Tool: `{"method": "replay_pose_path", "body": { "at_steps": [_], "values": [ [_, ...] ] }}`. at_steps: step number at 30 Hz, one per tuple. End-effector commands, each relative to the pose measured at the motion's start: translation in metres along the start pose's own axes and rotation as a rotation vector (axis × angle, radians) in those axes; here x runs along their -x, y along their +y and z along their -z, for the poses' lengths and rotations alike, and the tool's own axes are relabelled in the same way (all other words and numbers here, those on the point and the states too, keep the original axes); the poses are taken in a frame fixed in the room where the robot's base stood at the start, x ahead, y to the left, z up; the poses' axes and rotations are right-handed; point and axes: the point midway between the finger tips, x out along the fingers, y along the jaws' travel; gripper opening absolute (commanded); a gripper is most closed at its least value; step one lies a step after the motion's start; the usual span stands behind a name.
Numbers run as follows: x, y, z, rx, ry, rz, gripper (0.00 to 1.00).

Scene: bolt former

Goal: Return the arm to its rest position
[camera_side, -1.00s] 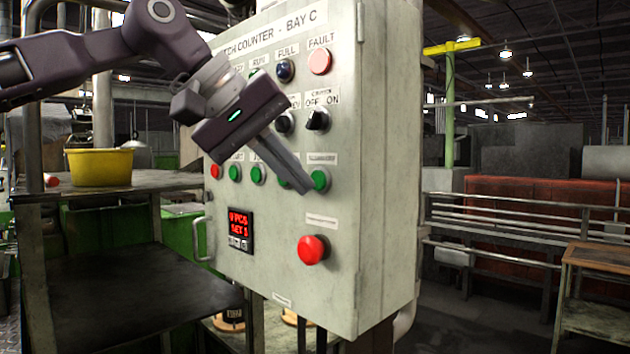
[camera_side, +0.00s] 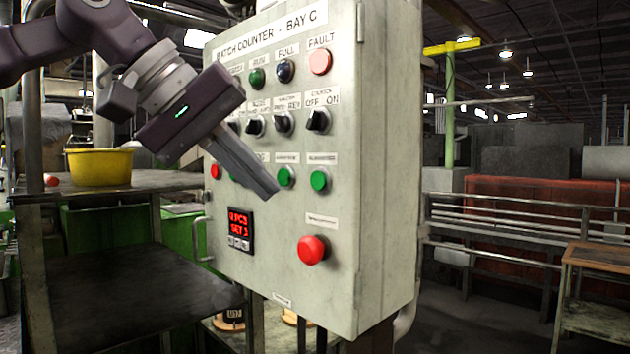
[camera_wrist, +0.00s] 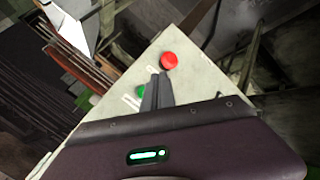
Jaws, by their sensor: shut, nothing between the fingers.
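My gripper (camera_side: 272,190) is shut and empty in the side view, with its fingers pointing down and right in front of the control panel (camera_side: 370,200). Its fingertips are near the green buttons, left of and below one green button (camera_side: 287,177). Whether they touch the panel I cannot tell. In the wrist view the closed fingers (camera_wrist: 157,80) point towards the panel (camera_wrist: 190,70), with a red button (camera_wrist: 169,60) just beyond them and a green button partly hidden beside them. My gripper hides part of the panel's left buttons and labels.
The panel carries lamps, selector knobs (camera_side: 318,121), a large red button (camera_side: 312,249) and a red digital display (camera_side: 240,230). A yellow bucket (camera_side: 99,168) stands on a shelf at left. A metal railing (camera_side: 490,230) and a wooden-topped stand (camera_side: 598,258) are at right.

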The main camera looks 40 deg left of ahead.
Motion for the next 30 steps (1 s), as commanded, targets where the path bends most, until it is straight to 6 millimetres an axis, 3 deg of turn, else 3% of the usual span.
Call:
{"method": "replay_pose_path", "body": {
  "at_steps": [13, 16, 19, 24, 27, 30],
  "values": [
    [0.000, 0.000, 0.000, 0.000, 0.000, 0.000, 0.00],
    [-0.006, -0.014, -0.007, -0.050, -0.003, 0.023, 0.00],
    [-0.027, -0.066, -0.033, -0.232, -0.027, 0.097, 0.00],
    [-0.065, -0.180, -0.092, -0.638, -0.115, 0.217, 0.00],
    [-0.078, -0.227, -0.117, -0.801, -0.164, 0.250, 0.00],
    [-0.084, -0.249, -0.129, -0.885, -0.193, 0.263, 0.00]
  ]
}}
